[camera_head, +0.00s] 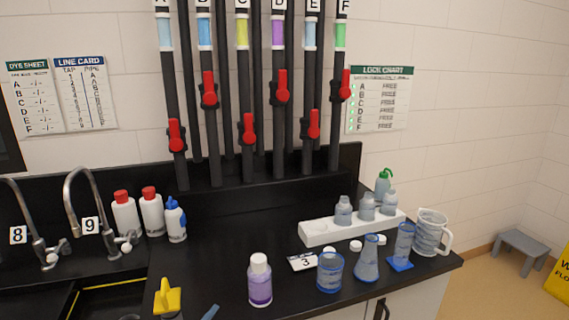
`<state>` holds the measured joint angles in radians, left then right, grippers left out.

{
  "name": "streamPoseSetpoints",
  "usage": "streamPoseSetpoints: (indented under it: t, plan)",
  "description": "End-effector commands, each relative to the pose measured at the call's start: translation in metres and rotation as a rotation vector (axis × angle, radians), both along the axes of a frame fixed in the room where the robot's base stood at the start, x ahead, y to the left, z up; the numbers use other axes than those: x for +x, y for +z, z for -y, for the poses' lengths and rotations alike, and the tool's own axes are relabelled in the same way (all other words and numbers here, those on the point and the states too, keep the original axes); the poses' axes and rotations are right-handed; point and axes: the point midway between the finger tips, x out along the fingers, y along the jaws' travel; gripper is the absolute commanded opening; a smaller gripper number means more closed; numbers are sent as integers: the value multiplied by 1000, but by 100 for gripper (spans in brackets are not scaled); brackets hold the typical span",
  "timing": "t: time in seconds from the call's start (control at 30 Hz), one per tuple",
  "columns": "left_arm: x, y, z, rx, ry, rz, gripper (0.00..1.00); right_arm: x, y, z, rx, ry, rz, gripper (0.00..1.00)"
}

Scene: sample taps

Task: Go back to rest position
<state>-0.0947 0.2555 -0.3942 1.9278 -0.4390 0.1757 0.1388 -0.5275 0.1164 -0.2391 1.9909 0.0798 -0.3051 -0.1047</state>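Neither of my grippers shows in the head view, so I cannot see whether they are open or shut. A white-capped bottle with purple contents (260,281) stands upright on the black counter (215,262) at the front. A card marked 3 (303,261) lies behind it to the right. Black pipes labelled A to F rise along the wall with red valve handles, such as the one on pipe A (176,135).
A blue-tinted beaker (329,273), flask (367,260), cylinder (403,245) and jug (431,233) stand at the right. A white rack (319,233) holds small bottles. Sink taps (76,200) are at the left. A yellow object (168,297) is at the lower edge.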

Motion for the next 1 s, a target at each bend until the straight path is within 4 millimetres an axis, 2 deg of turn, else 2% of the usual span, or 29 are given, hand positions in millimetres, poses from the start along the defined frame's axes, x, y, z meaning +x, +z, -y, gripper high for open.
streamPoseSetpoints:
  t: [0.03, 0.17, 0.3, 0.4, 0.5, 0.6, 0.7, 1.0]
  plan:
    - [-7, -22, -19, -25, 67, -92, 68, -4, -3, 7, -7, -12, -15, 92]
    - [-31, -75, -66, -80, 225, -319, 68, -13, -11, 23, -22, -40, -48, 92]
    - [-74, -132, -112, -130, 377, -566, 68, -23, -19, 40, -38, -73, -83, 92]
    - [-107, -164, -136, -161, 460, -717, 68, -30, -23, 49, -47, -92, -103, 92]
    - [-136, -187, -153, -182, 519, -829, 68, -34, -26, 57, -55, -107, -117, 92]
    - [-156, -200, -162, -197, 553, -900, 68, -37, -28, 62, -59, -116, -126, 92]
    - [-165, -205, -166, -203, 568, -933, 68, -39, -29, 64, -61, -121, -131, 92]
    - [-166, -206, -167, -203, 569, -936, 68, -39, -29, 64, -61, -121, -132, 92]
